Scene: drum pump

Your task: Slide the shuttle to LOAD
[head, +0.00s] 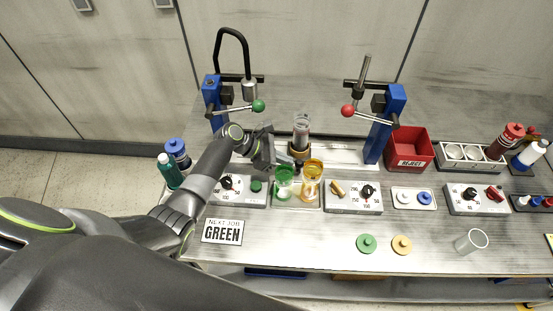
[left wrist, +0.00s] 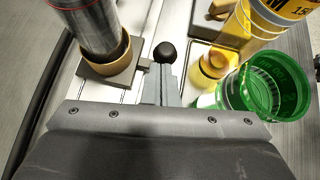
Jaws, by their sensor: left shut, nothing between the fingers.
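The shuttle (head: 299,155) is a carriage with a brass-coloured ring holding a clear cylinder (head: 301,130). It sits on the pale rail (head: 340,154) between the two blue posts. In the left wrist view its dark plate (left wrist: 92,72) and the ring are at upper left, and a black knob (left wrist: 166,52) stands beside them. My left gripper (head: 276,162) is just left of the shuttle. In the left wrist view its fingers (left wrist: 161,80) are shut and empty, with the tips close to the knob; contact cannot be told. No LOAD mark is legible. My right gripper is out of view.
A green cup (head: 284,182) and a yellow cup (head: 312,178) stand close in front of the shuttle. Blue posts (head: 213,105) (head: 385,125) with ball-ended levers flank the rail. Control boxes (head: 345,204) line the front. A red REJECT bin (head: 410,142) is at right. A NEXT JOB GREEN sign (head: 222,231) lies front left.

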